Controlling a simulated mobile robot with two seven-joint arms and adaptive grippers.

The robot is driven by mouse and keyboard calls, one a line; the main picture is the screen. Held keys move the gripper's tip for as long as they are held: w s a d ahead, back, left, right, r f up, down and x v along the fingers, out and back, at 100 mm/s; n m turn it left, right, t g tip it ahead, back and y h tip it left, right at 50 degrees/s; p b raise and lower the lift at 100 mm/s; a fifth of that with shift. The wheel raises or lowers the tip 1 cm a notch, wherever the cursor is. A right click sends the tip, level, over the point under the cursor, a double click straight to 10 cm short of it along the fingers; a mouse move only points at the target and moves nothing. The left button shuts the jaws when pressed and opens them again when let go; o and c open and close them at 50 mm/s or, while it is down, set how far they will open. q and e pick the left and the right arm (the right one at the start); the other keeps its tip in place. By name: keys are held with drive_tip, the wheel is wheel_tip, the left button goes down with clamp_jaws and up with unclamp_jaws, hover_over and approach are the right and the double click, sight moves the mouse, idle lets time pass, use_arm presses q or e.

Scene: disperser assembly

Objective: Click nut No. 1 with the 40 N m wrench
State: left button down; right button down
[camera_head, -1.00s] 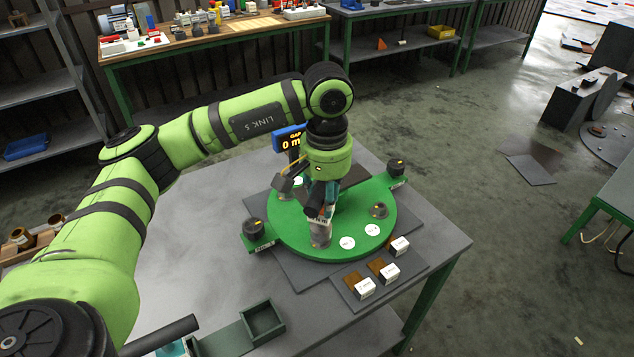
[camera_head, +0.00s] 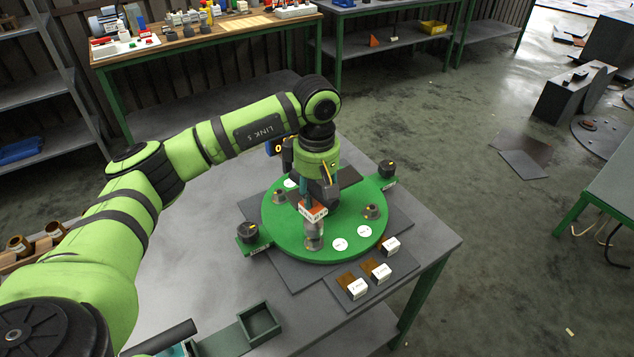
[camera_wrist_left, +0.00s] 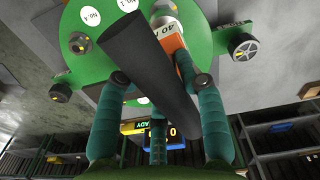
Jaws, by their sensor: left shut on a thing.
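My left gripper (camera_head: 313,197) is shut on the 40 N m wrench and points down over the green round plate (camera_head: 285,237). The wrench's orange and white label (camera_head: 313,210) faces the head camera. Its grey lower end (camera_head: 313,235) stands at the plate's front left; whether it sits on a nut is hidden. In the left wrist view, the teal fingers (camera_wrist_left: 165,75) close around the wrench, whose dark bar (camera_wrist_left: 150,70) crosses the picture; "40 N" shows on its label (camera_wrist_left: 168,32). My right gripper is out of view.
Dark knobs stand on tabs at the plate's left (camera_head: 247,232) and right (camera_head: 387,168). White labelled blocks (camera_head: 381,271) sit at the front right. An open green box (camera_head: 260,322) is near the front. A blue display (camera_wrist_left: 150,127) stands close behind the gripper.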

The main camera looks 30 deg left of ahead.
use_arm(q)
drive_tip(key=shift+r+n, duration=0.1)
drive_tip(key=shift+n, duration=0.8)
drive_tip(key=shift+a+f+n, duration=0.1)
drive_tip(key=shift+f+n, duration=0.15)
drive_tip(key=shift+n, duration=0.45)
drive_tip(key=n, duration=0.3)
drive_tip(key=shift+w+a+f+b, duration=0.1)
drive_tip(key=shift+b, duration=0.3)
drive_tip(key=n, duration=0.5)
drive_tip(key=shift+a+f, duration=0.15)
drive_tip(key=shift+a+n, duration=0.1)
drive_tip(key=shift+n, duration=1.3)
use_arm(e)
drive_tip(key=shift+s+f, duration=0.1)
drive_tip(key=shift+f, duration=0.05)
use_arm(q)
drive_tip(key=shift+b, duration=0.3)
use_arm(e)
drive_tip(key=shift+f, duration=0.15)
use_arm(q)
drive_tip(key=shift+f+b, duration=0.35)
drive_tip(key=shift+f, duration=0.1)
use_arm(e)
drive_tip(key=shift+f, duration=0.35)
